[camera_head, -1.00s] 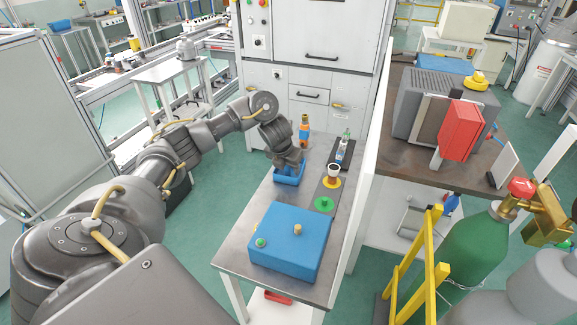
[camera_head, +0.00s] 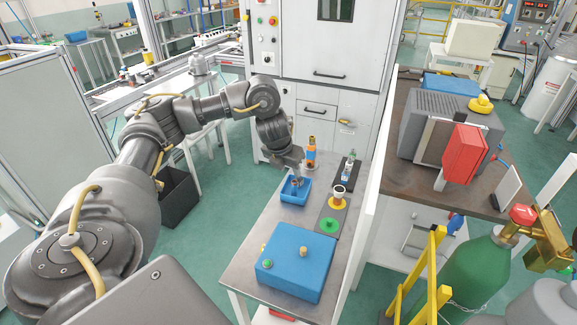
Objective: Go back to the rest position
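My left arm reaches in from the left over the narrow grey-topped table (camera_head: 243,268). Its gripper (camera_head: 297,183) points down above a small blue tray (camera_head: 289,197) at the table's left edge. The fingers are small and dark, so their opening is unclear, and I cannot tell whether something is between them or lies in the tray behind them. My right gripper is not in view.
A blue box (camera_head: 285,275) with knobs stands at the table's near end. A cup on a yellow disc (camera_head: 337,203), a green disc (camera_head: 328,225), an orange bottle (camera_head: 311,150) and a clear bottle (camera_head: 349,165) stand nearby. A white partition (camera_head: 371,210) borders the right.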

